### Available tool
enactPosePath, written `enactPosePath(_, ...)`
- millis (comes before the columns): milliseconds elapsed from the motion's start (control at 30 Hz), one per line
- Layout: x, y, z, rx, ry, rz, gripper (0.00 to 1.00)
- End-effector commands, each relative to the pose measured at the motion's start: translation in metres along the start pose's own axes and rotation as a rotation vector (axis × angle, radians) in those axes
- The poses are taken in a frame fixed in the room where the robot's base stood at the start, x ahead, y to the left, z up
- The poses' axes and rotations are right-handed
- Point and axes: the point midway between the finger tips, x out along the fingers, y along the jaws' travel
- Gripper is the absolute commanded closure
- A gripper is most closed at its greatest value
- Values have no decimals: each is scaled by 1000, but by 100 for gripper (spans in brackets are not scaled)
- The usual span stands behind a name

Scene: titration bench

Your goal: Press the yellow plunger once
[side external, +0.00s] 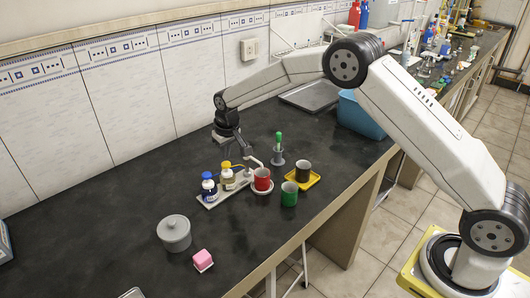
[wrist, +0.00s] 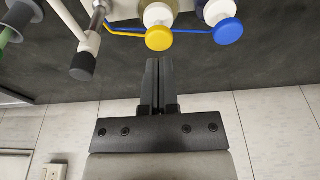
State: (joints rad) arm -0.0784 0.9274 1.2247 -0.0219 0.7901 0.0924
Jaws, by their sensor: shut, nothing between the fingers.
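The yellow plunger (wrist: 159,38) is a round cap on top of a white-necked bottle; in the side view (side external: 226,164) it tops an amber bottle (side external: 227,180). The blue plunger (wrist: 228,31) sits beside it, on a blue-labelled bottle (side external: 209,189). Both bottles stand upright on a pale tray (side external: 209,203). My gripper (wrist: 160,62) is shut and empty. In the wrist view its fingertips are just short of the yellow cap with a small gap in the picture. In the side view my gripper (side external: 242,154) is above and beside the yellow plunger; contact cannot be told.
A red cup (side external: 262,180) stands on a saucer right of the bottles. A green cup (side external: 289,196), a dark cup (side external: 303,171) on a yellow tray and a green-handled item (side external: 279,142) are farther right.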

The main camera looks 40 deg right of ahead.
Motion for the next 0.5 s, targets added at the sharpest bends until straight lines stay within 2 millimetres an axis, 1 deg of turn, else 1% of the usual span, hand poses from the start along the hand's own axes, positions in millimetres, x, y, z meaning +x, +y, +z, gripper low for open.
enactPosePath(500,12,0,2,0,-1,0,100)
